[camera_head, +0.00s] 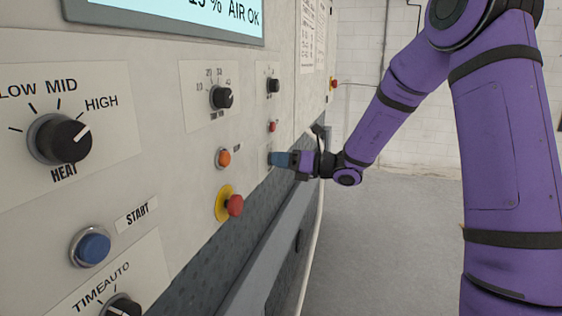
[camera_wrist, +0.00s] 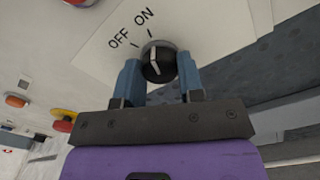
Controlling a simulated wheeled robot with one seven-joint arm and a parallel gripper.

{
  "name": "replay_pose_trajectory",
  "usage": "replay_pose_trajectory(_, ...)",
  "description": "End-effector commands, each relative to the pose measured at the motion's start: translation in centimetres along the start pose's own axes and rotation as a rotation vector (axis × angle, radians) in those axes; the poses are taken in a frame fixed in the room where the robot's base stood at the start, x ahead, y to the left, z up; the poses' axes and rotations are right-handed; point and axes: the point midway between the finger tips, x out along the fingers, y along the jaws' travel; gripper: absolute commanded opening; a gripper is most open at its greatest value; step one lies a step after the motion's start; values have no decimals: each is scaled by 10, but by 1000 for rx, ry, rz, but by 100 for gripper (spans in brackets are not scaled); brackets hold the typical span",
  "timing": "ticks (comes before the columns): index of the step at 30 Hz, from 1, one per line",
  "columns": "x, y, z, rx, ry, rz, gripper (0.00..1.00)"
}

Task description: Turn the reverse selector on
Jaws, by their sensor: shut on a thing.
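The selector (camera_wrist: 158,64) is a round black knob with a white pointer line, on a light plate marked OFF and ON. No word "reverse" is readable on it. In the wrist view, the blue fingers of my gripper (camera_wrist: 159,70) stand on its left and right sides, shut on it. The pointer points up and slightly left, near the OFF and ON marks; I cannot tell exactly which one it meets. In the head view, my gripper (camera_head: 277,159) reaches the panel from the right, and its fingers hide the knob.
The panel (camera_head: 150,160) also carries a HEAT knob (camera_head: 61,139), a blue START button (camera_head: 92,247), an orange button (camera_head: 223,158) and a red button on a yellow base (camera_head: 234,205). A grey ledge (camera_head: 265,255) runs below. The floor (camera_head: 390,250) to the right is clear.

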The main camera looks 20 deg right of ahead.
Motion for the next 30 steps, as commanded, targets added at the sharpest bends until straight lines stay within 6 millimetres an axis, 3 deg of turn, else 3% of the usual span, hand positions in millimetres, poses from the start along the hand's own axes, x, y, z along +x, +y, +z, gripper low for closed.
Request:
replay_pose_trajectory(16, 0, -1, 0, 29, -1, -2, 12)
replay_pose_trajectory(17, -1, -1, 0, 29, -1, -2, 40)
replay_pose_trajectory(20, 0, 0, 0, 28, -1, -2, 61)
replay_pose_trajectory(30, -4, 0, 0, 27, -1, -2, 61)
